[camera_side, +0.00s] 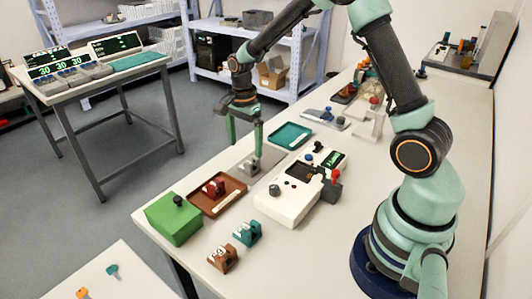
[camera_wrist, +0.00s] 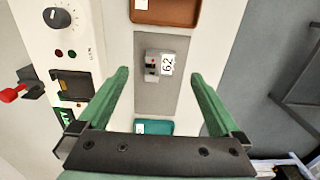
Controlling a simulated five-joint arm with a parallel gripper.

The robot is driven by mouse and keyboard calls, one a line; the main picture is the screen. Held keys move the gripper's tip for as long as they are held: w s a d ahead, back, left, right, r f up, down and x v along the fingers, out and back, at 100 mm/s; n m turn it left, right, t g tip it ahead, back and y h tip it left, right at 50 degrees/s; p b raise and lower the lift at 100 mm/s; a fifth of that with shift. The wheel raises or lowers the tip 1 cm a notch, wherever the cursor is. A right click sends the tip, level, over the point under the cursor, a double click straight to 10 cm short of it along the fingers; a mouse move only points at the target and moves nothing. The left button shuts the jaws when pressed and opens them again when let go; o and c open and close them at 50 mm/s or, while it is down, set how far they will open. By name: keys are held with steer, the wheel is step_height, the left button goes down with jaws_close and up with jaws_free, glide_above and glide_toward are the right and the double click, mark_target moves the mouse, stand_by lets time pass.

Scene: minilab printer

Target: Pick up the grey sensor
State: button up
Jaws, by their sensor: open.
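The grey sensor (camera_wrist: 152,63) is a small block with a white label reading 62. It lies on a flat grey tray (camera_wrist: 143,100) in the wrist view. In the side view the grey sensor (camera_side: 251,165) is small, partly hidden by a fingertip, on the grey tray (camera_side: 238,170). My gripper (camera_side: 246,150) is open and points down just above it. In the wrist view my gripper (camera_wrist: 160,74) has its green fingers apart, one on each side of the sensor, with nothing between them seen to be gripped.
A white device (camera_side: 291,207) with knob and red lever stands right of the grey tray. A brown tray (camera_side: 232,199) with a red block (camera_side: 214,188) lies in front, a teal tray (camera_side: 292,135) behind. A green box (camera_side: 172,222), teal block (camera_side: 247,233) and brown block (camera_side: 222,259) stand nearer.

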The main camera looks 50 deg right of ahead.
steer(key=shift+f, duration=3.35)
steer(key=c, duration=1.4)
steer(key=shift+c, duration=0.2)
steer(key=shift+r, duration=0.1)
step_height(320, 180, up, 20)
